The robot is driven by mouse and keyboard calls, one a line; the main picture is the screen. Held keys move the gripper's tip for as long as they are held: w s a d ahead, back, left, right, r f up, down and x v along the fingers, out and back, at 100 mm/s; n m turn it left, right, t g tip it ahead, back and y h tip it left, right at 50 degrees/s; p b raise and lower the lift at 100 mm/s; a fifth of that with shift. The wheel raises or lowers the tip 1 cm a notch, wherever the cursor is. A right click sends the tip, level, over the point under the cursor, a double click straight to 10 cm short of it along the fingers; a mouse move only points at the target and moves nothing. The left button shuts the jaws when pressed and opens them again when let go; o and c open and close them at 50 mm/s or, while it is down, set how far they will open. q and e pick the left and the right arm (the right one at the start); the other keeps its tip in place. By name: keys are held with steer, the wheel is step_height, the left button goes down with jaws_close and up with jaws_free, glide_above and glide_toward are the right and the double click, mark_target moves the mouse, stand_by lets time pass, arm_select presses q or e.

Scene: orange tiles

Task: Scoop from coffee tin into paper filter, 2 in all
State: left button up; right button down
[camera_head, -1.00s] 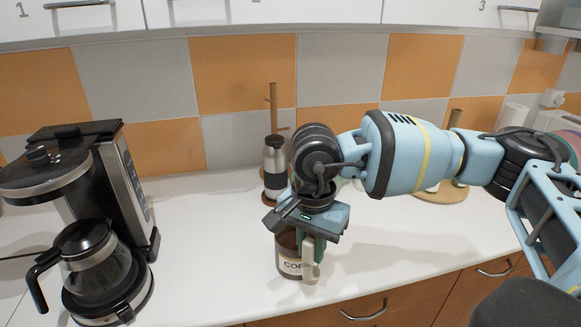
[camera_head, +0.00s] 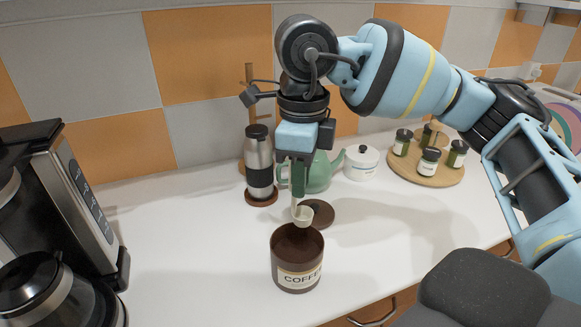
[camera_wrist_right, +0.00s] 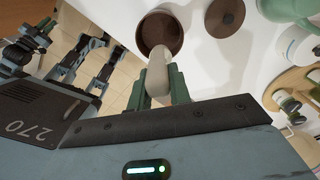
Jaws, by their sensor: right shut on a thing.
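The coffee tin (camera_head: 298,272) is a brown, open-topped can with a "COFFEE" label, upright on the white counter. Its dark inside also shows in the right wrist view (camera_wrist_right: 160,33). My right gripper (camera_head: 300,190) points down above the tin and is shut on the pale scoop (camera_head: 303,216). The scoop's bowl hangs just over the tin's rim; its contents cannot be told. In the right wrist view the scoop (camera_wrist_right: 157,72) sits between the green fingers. The coffee machine (camera_head: 75,190) stands at the left. No paper filter is visible. My left gripper is not seen.
A dark round lid (camera_head: 318,212) lies behind the tin. A steel flask (camera_head: 259,163), a green teapot (camera_head: 320,172), a white pot (camera_head: 361,162) and a wooden board (camera_head: 427,175) with jars stand further back. The glass carafe (camera_head: 45,290) is front left. Counter between machine and tin is clear.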

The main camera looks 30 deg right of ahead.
mark_target(301, 212)
steer(key=shift+r, duration=0.15)
steer(key=shift+m, duration=0.3)
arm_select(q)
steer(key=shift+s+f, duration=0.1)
arm_select(e)
steer(key=shift+s, duration=0.1)
